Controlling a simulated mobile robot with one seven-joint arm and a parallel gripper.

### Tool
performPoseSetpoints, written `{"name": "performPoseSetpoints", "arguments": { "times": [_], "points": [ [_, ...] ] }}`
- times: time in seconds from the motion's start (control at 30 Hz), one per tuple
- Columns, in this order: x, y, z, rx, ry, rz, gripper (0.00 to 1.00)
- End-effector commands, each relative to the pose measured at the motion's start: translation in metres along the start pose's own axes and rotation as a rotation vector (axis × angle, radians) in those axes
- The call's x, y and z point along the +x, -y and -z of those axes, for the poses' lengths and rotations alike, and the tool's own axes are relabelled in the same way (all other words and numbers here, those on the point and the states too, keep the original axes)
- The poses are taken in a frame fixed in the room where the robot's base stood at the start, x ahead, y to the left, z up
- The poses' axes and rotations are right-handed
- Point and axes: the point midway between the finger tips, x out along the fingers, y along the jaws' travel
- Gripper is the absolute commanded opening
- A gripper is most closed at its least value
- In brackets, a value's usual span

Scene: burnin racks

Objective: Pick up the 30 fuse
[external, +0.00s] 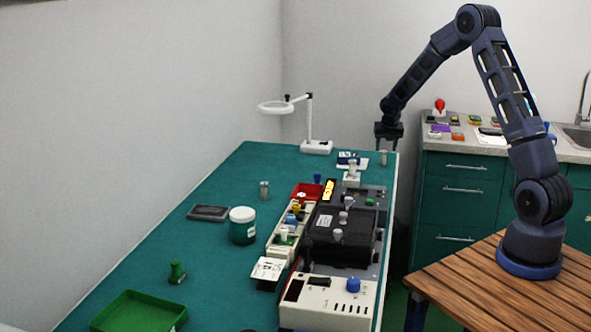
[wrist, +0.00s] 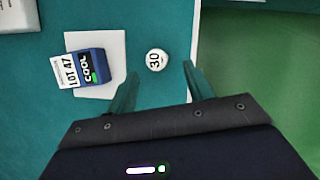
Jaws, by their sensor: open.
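The 30 fuse (wrist: 156,60) shows in the wrist view as a small round white top marked "30". It stands on the green bench mat near the bench's right edge. In the external view a small grey cylinder (external: 384,158) at the far right corner of the bench appears to be this fuse. My gripper (wrist: 160,78) is open and empty. Its two fingers lie to either side of the fuse in the wrist view, with the fuse slightly beyond the tips. In the external view my gripper (external: 389,137) hangs above the cylinder, clear of it.
The bench edge (wrist: 194,45) is close on the right. A lamp (external: 316,147) and a rack of equipment (external: 335,235) stand on the bench.

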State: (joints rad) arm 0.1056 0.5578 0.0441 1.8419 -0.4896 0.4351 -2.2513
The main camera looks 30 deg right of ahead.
Motion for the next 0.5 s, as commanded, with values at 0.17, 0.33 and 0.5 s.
{"name": "performPoseSetpoints", "arguments": {
  "times": [0.17,0.33,0.5],
  "points": [
    [0.009,0.000,-0.001,0.001,0.000,0.000,0.52],
    [0.025,-0.002,-0.002,-0.001,-0.001,0.001,0.52],
    [0.048,-0.003,-0.003,0.001,-0.001,0.002,0.52]
  ]
}}
